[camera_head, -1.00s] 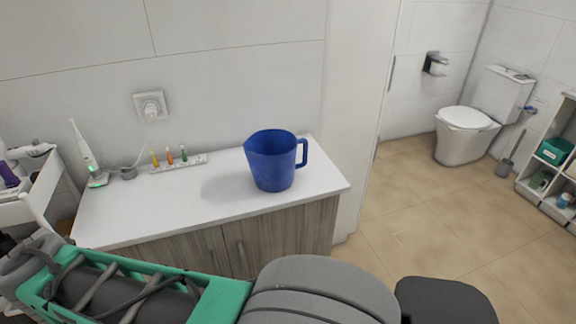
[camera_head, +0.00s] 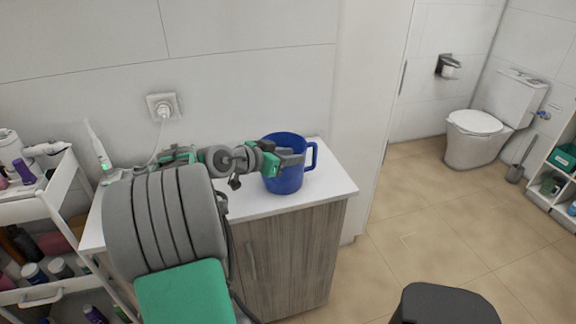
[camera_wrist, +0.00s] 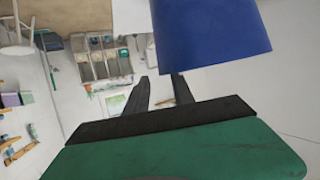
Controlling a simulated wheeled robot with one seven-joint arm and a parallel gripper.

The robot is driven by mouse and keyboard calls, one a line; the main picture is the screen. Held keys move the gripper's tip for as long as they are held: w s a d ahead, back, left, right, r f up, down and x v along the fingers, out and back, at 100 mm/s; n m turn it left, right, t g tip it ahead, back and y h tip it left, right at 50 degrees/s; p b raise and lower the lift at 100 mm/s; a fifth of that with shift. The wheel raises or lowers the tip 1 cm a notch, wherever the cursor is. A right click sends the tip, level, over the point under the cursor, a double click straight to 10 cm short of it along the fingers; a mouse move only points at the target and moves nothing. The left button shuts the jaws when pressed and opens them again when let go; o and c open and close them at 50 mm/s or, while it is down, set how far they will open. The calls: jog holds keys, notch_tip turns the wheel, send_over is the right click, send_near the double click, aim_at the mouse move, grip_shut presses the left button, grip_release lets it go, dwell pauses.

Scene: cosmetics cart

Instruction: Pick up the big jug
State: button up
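The big blue jug (camera_head: 286,182) stands upright on the white countertop (camera_head: 335,188), near its right end, with its handle to the right. My gripper (camera_head: 294,158) is level with the jug's upper part, in front of its left side, and hides part of its wall. In the wrist view, the jug (camera_wrist: 210,30) fills the upper right, and the two fingers of my gripper (camera_wrist: 162,78) are apart with a gap between them. The right fingertip overlaps the jug's lower picture edge. I cannot tell whether it touches.
My arm covers much of the counter's left part. A white cart (camera_head: 52,205) with bottles stands at the left. A wall socket (camera_head: 162,106) with a plug is behind the counter. The tall white cabinet (camera_head: 368,120) is right of the jug.

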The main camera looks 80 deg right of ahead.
jog(key=p+x, duration=0.1)
jog(key=x, duration=0.3)
jog(key=shift+d+f, duration=0.15)
jog(key=shift+c, duration=0.3)
grip_shut()
dwell(0.8)
